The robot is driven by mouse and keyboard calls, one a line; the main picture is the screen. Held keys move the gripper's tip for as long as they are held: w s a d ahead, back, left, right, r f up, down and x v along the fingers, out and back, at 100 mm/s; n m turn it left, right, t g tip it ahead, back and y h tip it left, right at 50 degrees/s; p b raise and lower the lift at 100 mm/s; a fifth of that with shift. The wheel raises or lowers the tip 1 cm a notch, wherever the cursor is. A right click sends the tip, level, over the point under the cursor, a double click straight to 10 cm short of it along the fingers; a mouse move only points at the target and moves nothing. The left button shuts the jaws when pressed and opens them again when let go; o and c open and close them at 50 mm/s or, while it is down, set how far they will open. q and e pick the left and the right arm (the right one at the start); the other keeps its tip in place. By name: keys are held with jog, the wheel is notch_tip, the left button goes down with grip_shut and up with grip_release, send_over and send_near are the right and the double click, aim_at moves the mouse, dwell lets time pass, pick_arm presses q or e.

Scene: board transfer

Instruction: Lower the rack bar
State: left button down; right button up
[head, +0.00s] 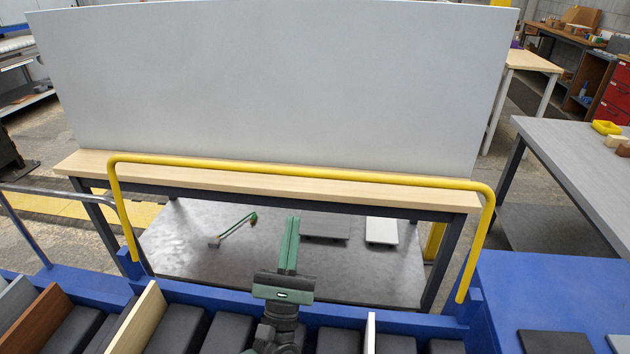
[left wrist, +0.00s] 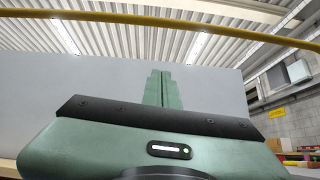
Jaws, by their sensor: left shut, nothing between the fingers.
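The yellow rack bar (head: 300,167) stands raised as a wide hoop, its two legs coming down to the blue rack (head: 340,318) at left and right. It also crosses the top of the left wrist view (left wrist: 150,20), above my fingers. My left gripper (head: 291,222) is shut and empty, pointing away from me, inside the hoop and below its top rail. In the left wrist view its closed green fingers (left wrist: 161,78) do not touch the bar. My right gripper does not show.
A large grey board (head: 270,80) stands upright on the wooden table (head: 240,182) behind the bar. The rack holds a brown board (head: 35,322) and a pale board (head: 137,318) at the left. A grey table (head: 590,165) stands at the right.

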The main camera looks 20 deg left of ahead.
pick_arm(q)
notch_tip(320, 180, up, 9)
jog(key=w+a+n+y+p, duration=0.1)
jog(key=w+p, duration=0.1)
jog(key=p, duration=0.5)
jog(key=shift+n+y, duration=0.3)
jog(key=shift+w, duration=0.15)
